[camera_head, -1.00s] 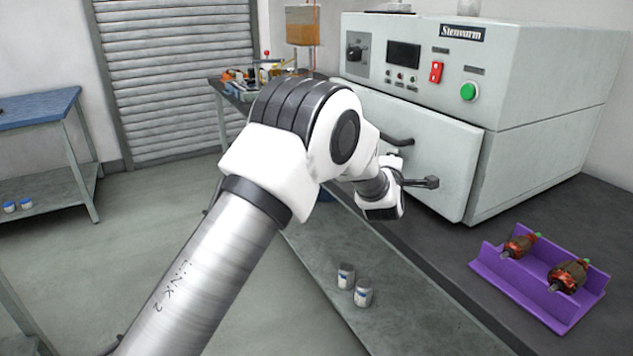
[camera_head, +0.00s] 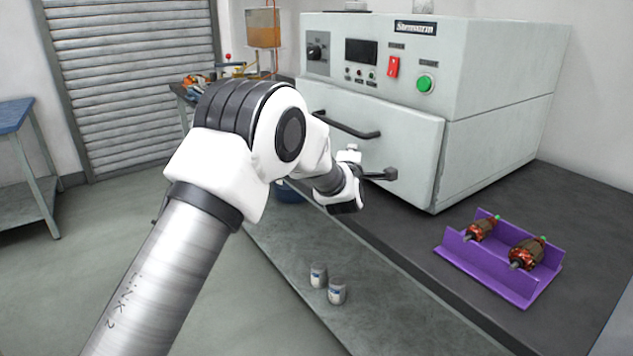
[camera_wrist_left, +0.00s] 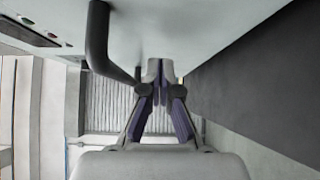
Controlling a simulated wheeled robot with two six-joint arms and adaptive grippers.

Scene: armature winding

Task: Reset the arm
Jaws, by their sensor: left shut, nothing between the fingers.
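My left arm rises from the bottom left of the head view and bends down toward the grey oven (camera_head: 500,75). My left gripper (camera_head: 384,174) is shut and empty, in front of the lower part of the oven door (camera_head: 405,140). In the left wrist view, the gripper (camera_wrist_left: 160,76) shows its dark-padded fingers together at the tips, close to the pale door surface. The black door handle (camera_head: 345,125) is above and left of the gripper in the head view. It also shows in the left wrist view (camera_wrist_left: 97,40), apart from the fingers. My right gripper is out of view.
A purple tray (camera_head: 470,262) with two copper-wound armatures (camera_head: 527,253) sits on the dark bench right of the oven. Two small cans (camera_head: 337,291) stand on the lower grey shelf. A blue-topped table (camera_head: 14,113) stands far left, with open floor between.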

